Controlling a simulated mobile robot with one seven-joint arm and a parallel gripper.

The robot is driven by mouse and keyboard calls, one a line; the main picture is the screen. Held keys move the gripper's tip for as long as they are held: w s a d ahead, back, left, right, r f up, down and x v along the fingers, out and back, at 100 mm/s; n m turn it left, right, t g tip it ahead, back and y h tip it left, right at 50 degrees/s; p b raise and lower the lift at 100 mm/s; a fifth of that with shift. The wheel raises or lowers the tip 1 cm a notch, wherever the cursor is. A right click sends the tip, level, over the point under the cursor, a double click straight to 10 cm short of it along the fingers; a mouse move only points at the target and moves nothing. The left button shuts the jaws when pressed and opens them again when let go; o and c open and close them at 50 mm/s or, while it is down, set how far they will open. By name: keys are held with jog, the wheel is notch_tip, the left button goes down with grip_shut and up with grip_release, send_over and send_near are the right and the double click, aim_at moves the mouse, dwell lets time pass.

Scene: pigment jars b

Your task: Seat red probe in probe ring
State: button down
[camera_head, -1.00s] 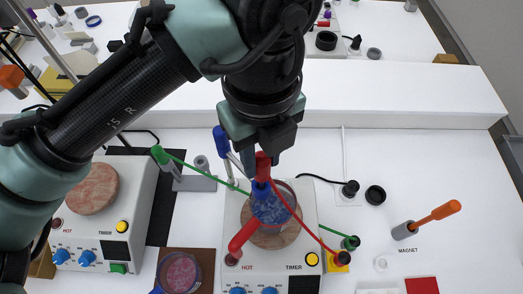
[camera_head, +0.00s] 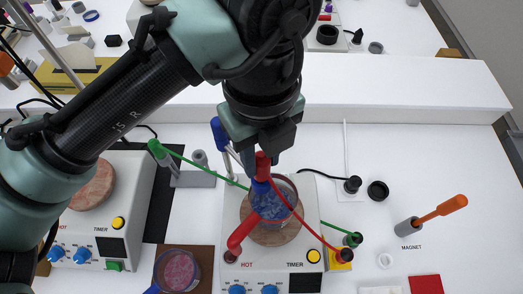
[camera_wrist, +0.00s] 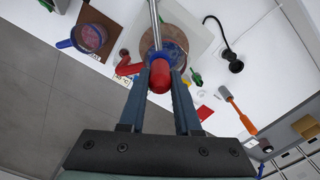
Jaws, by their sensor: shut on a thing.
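The red probe (camera_head: 263,163) is upright in my gripper (camera_head: 265,150), which is shut on its red handle. In the wrist view the red handle (camera_wrist: 160,77) shows between the two fingers of my gripper (camera_wrist: 163,70). A red cable runs from it to the right. A blue collar (camera_head: 261,188), perhaps the probe ring, shows directly below the handle at the rim of a glass beaker (camera_head: 288,184) with blue contents. Whether the probe rests in that collar I cannot tell; its lower end is hidden. The beaker, with a red side handle (camera_head: 243,231), stands on a hot plate (camera_head: 235,270).
A second beaker (camera_head: 178,270) sits on a brown mat, front left. An orange-handled magnet tool (camera_head: 440,209) is at the right.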

jog(key=shift+f+b, duration=0.35)
jog(key=shift+f, duration=0.15)
jog(key=c, duration=0.5)
grip_release()
jog(key=shift+r, duration=0.15)
notch_tip(320, 180, up, 13)
jog(key=shift+f+b, duration=0.1)
jog(key=shift+b, duration=0.25)
